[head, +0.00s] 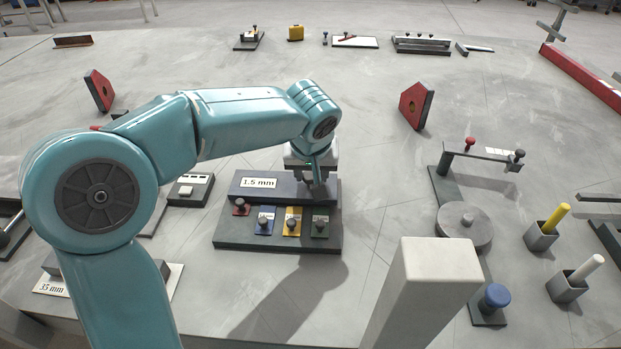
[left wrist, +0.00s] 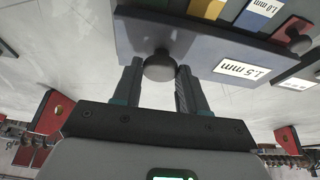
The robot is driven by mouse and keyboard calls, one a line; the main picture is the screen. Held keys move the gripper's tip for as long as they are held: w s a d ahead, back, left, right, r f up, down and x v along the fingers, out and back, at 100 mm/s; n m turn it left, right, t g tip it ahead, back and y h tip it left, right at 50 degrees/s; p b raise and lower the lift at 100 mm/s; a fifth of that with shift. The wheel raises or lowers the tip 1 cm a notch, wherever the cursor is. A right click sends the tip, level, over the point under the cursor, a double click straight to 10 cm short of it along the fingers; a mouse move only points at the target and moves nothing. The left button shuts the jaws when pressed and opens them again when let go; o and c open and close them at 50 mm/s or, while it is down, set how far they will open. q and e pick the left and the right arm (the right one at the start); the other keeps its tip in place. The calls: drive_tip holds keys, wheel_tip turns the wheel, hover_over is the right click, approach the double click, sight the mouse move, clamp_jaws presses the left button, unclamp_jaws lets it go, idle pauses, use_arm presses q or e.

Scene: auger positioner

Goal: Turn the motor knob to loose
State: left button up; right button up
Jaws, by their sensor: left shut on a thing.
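A dark grey box (head: 230,187) with a "1.5 mm" label stands on a dark base (head: 290,243). Its front holds red, blue, yellow and green plates with small knobs. My left gripper (head: 318,186) is at the box's right end, fingers pointing down. The knob is hidden in the head view. No loose or tight marking is readable, so the knob's setting cannot be told. My right gripper is not in view.
A pale upright block (head: 435,262) rises at the front, right of the box. Further right are a grey disc (head: 464,222), a blue knob (head: 495,295) and cups with yellow and white pegs. A red-faced block (head: 416,104) stands behind. The tabletop between is clear.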

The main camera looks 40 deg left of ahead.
use_arm(q)
drive_tip(key=n+g+y+b, duration=0.1)
drive_tip(key=n, duration=0.2)
drive_tip(key=shift+w+d+n, duration=0.1)
drive_tip(key=shift+d+n, duration=0.05)
drive_tip(key=shift+n, duration=0.15)
drive_tip(key=shift+w+n+g+y, duration=0.1)
drive_tip(key=shift+n+g+y, duration=0.35)
drive_tip(key=shift+n, duration=1.35)
drive_tip(key=shift+g, duration=0.25)
drive_tip(key=o, duration=1.1)
drive_tip(key=shift+c, duration=0.2)
drive_tip(key=p+v, duration=0.4)
drive_tip(key=v, duration=1.2)
drive_tip(key=shift+r, duration=0.15)
